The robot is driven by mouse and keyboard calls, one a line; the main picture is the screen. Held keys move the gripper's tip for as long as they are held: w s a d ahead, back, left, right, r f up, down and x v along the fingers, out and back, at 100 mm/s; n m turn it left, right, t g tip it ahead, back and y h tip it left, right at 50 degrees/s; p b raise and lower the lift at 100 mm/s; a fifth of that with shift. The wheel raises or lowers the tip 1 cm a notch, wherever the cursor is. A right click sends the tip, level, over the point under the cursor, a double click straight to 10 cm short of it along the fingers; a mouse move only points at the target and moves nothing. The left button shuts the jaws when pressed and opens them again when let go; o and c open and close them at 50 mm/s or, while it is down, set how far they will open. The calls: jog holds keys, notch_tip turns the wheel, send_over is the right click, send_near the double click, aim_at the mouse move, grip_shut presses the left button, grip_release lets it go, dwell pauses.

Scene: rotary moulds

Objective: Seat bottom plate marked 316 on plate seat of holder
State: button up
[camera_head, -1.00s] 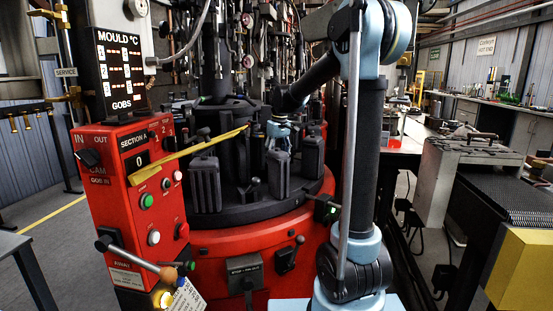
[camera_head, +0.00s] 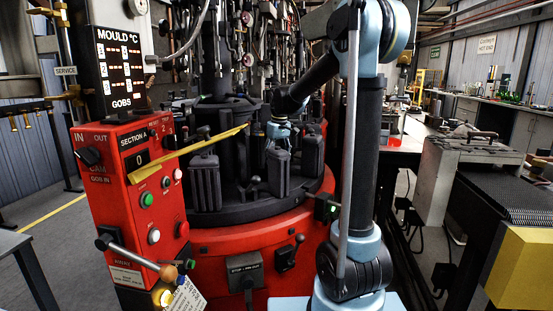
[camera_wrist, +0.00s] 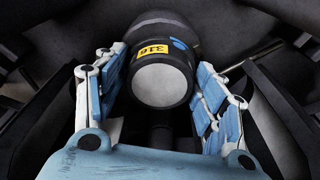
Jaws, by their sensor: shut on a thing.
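In the wrist view, the bottom plate (camera_wrist: 160,84) is a dark round piece with a pale flat face and a yellow label reading 316. It sits between the two blue-padded fingers of my gripper (camera_wrist: 162,62), which is shut on it. A larger dark rounded part (camera_wrist: 165,27) lies just beyond the plate; I cannot tell whether it is the holder or whether the two touch. In the head view, my gripper (camera_head: 278,130) is over the dark moulds on the round red machine. The plate and its seat cannot be made out there.
Upright dark mould blocks (camera_head: 205,182) and (camera_head: 277,173) stand on the machine's round table, close to my gripper. A yellow bar (camera_head: 200,150) crosses in front of the machine from the red control panel (camera_head: 130,180). Hoses and gauges crowd the back.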

jog(key=shift+f, duration=0.15)
jog(key=o, duration=1.4)
jog(key=shift+c, duration=0.2)
notch_tip(320, 180, up, 12)
jog(key=s, duration=0.1)
jog(key=shift+d, duration=0.4)
jog(key=shift+f, duration=0.1)
notch_tip(320, 180, up, 7)
jog(key=shift+s, duration=0.1)
dwell(0.4)
